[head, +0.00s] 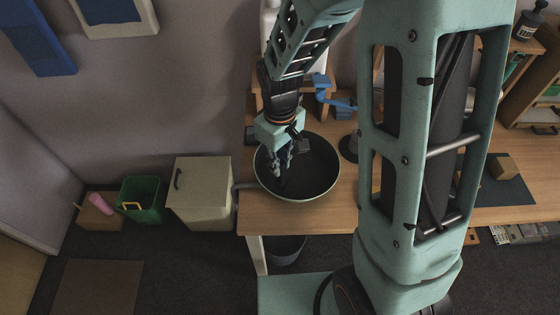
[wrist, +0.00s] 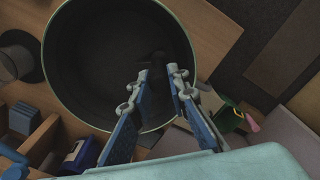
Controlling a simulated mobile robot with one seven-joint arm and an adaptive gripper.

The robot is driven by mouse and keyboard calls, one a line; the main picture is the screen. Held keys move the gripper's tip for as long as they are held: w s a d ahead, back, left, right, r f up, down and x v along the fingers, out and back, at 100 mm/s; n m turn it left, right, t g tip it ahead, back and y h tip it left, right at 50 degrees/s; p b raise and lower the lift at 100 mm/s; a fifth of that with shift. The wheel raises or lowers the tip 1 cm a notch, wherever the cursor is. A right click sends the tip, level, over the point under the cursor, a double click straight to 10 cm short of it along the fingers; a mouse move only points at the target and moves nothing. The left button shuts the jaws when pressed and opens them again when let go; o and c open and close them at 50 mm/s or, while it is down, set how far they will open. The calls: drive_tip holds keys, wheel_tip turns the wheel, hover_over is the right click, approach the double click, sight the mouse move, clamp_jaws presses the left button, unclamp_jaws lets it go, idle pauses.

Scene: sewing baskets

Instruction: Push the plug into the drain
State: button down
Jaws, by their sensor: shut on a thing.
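A round dark basin (head: 313,178) with a pale green rim stands on the wooden table. It fills the upper left of the wrist view (wrist: 92,62). My gripper (head: 279,172) points down inside the basin, left of its middle. In the wrist view its two fingers (wrist: 159,78) are close together, shut on a small dark thing, probably the plug (wrist: 158,59). The plug is hard to make out against the dark basin. I cannot make out the drain, and cannot tell whether the plug touches the basin floor.
The wooden table (head: 350,212) runs to the right, with a dark mat and a brown block (head: 502,165). A blue thing (head: 338,103) stands behind the basin. Left of the table are a cream box (head: 200,193) and a green bin (head: 141,199) on the floor.

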drive_tip(key=shift+f+b, duration=0.95)
drive_tip(key=shift+f, duration=0.2)
idle(0.5)
drive_tip(key=c, duration=1.8)
unclamp_jaws()
drive_tip(key=shift+r, duration=0.1)
drive_tip(key=shift+o, duration=0.2)
wheel_tip(320, 180, up, 12)
